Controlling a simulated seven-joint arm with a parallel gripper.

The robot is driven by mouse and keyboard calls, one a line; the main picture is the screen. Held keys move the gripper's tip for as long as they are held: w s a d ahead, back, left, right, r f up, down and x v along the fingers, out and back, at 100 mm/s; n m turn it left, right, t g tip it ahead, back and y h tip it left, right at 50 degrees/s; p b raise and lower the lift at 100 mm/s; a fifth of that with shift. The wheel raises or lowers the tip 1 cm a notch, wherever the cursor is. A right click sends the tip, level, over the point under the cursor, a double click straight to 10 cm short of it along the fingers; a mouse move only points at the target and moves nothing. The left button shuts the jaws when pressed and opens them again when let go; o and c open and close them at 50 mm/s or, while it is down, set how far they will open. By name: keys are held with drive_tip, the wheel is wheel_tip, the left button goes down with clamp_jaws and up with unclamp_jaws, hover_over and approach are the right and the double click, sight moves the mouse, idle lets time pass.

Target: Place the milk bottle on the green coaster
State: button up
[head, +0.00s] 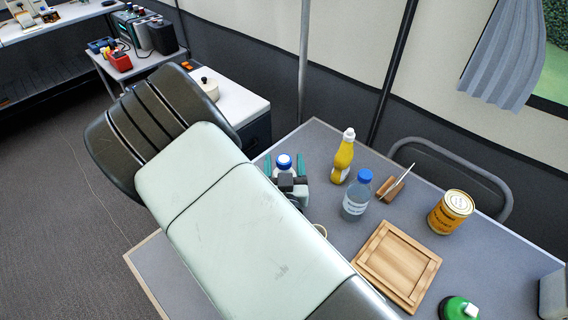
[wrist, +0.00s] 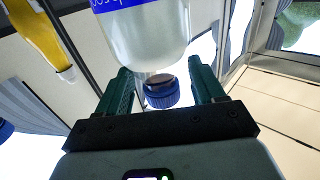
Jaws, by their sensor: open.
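The milk bottle (head: 284,160) has a blue cap and stands near the table's back left edge, largely hidden by my gripper in the head view. In the wrist view the milk bottle (wrist: 145,30) is pale, with a blue label and blue cap, and appears upside down. My gripper (head: 284,167) is open, its green fingers on either side of the bottle. In the wrist view, gaps show between the fingers of my gripper (wrist: 162,78) and the bottle's neck and cap. The green coaster is not visible; my arm covers much of the table.
A yellow bottle (head: 343,158) and a blue-capped clear bottle (head: 356,196) stand right of my gripper. A chair (head: 450,155) stands behind the table.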

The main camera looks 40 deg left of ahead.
drive_tip(key=v, duration=1.2)
drive_tip(key=shift+r, duration=0.2)
